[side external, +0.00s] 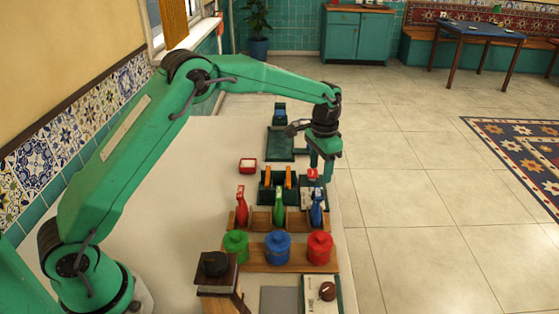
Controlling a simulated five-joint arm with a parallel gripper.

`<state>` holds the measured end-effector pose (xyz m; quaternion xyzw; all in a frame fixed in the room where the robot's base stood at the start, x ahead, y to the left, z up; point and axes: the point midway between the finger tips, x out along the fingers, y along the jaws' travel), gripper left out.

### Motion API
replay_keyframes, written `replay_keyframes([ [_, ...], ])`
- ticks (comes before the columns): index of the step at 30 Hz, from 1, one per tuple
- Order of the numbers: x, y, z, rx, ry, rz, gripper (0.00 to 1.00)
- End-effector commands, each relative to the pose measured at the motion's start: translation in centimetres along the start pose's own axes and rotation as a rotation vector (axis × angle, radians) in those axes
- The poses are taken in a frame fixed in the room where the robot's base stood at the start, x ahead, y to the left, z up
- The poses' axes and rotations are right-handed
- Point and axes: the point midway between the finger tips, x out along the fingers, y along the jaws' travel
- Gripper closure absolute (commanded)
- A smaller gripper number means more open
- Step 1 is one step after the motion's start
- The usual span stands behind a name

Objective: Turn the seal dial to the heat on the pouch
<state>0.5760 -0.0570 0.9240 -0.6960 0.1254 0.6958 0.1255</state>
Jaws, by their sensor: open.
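A round brown knob (327,291) sits on a pale panel with a dark green edge at the near end of the table; it looks like the seal dial. Its markings are too small to read. I cannot make out a pouch or a heat printed on one. My gripper (322,172) is open and points down, near a small red item (313,174) by the right edge of the table, well beyond the knob. I cannot tell whether it touches that item.
Red (320,246), blue (277,247) and green (236,245) canisters stand in a row between my gripper and the knob, with coloured bottles behind them. A dark knob (214,263) tops a wooden stand. A small red-rimmed dish (248,165) stands left. The table's left part is clear.

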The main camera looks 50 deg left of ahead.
Motion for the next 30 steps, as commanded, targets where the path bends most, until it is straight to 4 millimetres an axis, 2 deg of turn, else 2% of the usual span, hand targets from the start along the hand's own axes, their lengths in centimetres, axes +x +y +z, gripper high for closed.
replay_keyframes([
  [8,0.03,0.0,0.0,-0.03,0.0,0.0,0.46],
  [14,0.01,0.0,0.0,-0.171,0.0,0.0,0.46],
  [30,-0.21,0.0,0.0,-0.911,0.0,0.0,0.46],
])
